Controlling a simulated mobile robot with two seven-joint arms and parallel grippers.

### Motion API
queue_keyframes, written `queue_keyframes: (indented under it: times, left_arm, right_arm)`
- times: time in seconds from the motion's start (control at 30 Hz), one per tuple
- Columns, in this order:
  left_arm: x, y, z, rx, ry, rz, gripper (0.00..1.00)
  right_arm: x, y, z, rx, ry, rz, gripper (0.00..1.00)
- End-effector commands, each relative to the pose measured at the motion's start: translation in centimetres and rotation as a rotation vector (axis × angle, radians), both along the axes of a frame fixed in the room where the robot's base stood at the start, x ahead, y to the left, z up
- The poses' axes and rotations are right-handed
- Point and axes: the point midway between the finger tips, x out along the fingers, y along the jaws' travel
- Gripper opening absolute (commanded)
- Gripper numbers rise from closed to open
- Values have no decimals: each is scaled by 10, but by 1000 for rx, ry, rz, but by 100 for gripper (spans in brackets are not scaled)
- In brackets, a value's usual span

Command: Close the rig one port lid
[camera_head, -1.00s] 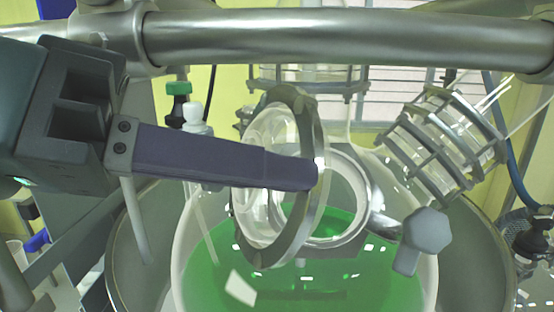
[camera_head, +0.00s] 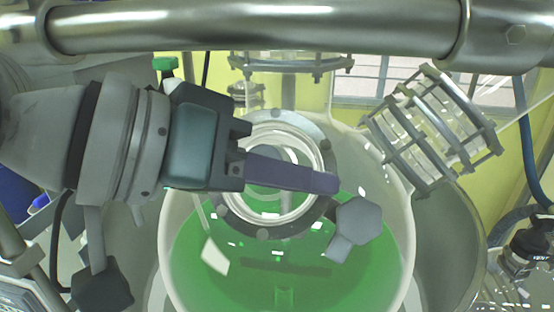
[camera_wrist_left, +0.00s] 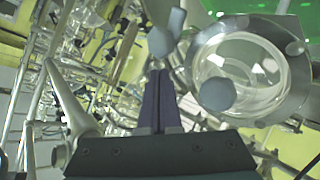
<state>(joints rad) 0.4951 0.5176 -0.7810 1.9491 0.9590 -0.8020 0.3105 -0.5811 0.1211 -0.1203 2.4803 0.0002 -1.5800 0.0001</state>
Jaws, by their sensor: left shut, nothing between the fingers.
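The rig one port lid, a round glass disc in a grey metal ring (camera_head: 262,232), lies over the port on top of the glass reactor vessel (camera_head: 385,265). I cannot tell whether it sits fully flush. My left gripper (camera_head: 328,183) is shut and empty, its dark fingers reaching across the lid from the left and hiding part of it. A grey clamp knob (camera_head: 358,222) stands at the lid's lower right. In the left wrist view the shut fingers (camera_wrist_left: 160,85) point up beside the lid's glass (camera_wrist_left: 250,65). My right gripper is not in view.
A thick metal bar (camera_head: 250,25) crosses the top, above my left arm. A caged glass fitting (camera_head: 430,130) stands right of the port, and another flanged neck (camera_head: 290,65) stands behind it. Green liquid (camera_head: 290,285) fills the lower vessel.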

Motion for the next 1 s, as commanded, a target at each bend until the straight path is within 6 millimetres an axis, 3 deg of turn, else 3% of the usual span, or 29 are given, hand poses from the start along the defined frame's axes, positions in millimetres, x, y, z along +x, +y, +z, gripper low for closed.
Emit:
queue_keyframes:
  times: [0.3,0.8,1.0]
  left_arm:
    - [10,-11,-10,0,0,0,0]
    - [11,-12,-10,-1,-1,0,0]
    - [11,-13,2,0,0,2,0]
  right_arm:
    - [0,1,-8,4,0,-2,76]
    - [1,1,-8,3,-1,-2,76]
    - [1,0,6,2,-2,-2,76]
